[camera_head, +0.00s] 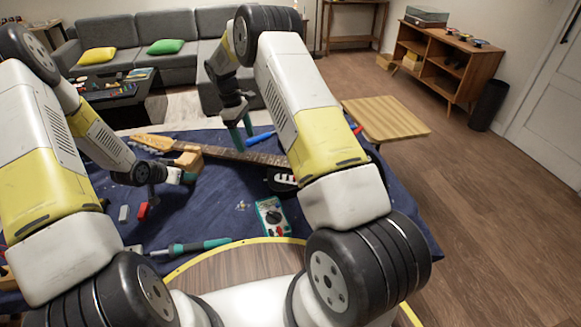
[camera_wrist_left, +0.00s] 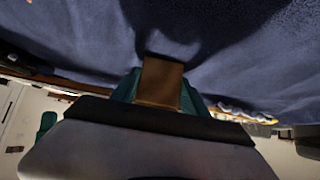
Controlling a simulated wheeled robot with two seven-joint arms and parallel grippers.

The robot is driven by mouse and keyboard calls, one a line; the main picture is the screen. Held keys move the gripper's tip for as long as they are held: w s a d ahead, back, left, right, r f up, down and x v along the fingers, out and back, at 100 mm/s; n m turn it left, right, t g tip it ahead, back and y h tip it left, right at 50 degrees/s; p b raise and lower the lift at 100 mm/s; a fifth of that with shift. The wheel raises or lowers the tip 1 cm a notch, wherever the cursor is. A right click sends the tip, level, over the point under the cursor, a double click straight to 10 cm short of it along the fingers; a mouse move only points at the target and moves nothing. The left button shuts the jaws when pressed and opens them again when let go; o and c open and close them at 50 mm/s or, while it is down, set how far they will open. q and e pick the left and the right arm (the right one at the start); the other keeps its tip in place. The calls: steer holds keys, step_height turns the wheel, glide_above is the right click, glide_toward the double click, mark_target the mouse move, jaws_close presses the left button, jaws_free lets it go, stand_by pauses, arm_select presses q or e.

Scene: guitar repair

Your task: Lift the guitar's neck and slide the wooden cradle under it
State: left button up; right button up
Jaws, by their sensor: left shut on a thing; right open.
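The guitar's neck (camera_head: 254,157) runs across the blue-covered table, with its light wooden headstock (camera_head: 151,141) at the left end. The guitar's body is largely hidden behind my right arm. The wooden cradle (camera_head: 189,158) is a small brown block at the neck near the headstock. My left gripper (camera_head: 187,177) is shut on it; the left wrist view shows the brown block (camera_wrist_left: 160,82) between the teal fingers. Whether the cradle is under the neck or just beside it I cannot tell. My right gripper (camera_head: 240,137) is open, its teal fingers pointing down at the neck's middle.
A wooden side table (camera_head: 386,118) stands beyond the table's right side.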

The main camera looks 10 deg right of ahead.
mark_target(251, 156)
steer(key=shift+s+d+f, duration=0.15)
steer(key=shift+d+f, duration=0.1)
steer(key=shift+f, duration=1.2)
steer(key=shift+s+d+f, duration=0.15)
steer(key=shift+d+f, duration=0.1)
steer(key=shift+f, duration=1.15)
steer(key=shift+s+d+f, duration=0.15)
steer(key=shift+d+f, duration=0.1)
steer(key=shift+f, duration=1.2)
jaws_close()
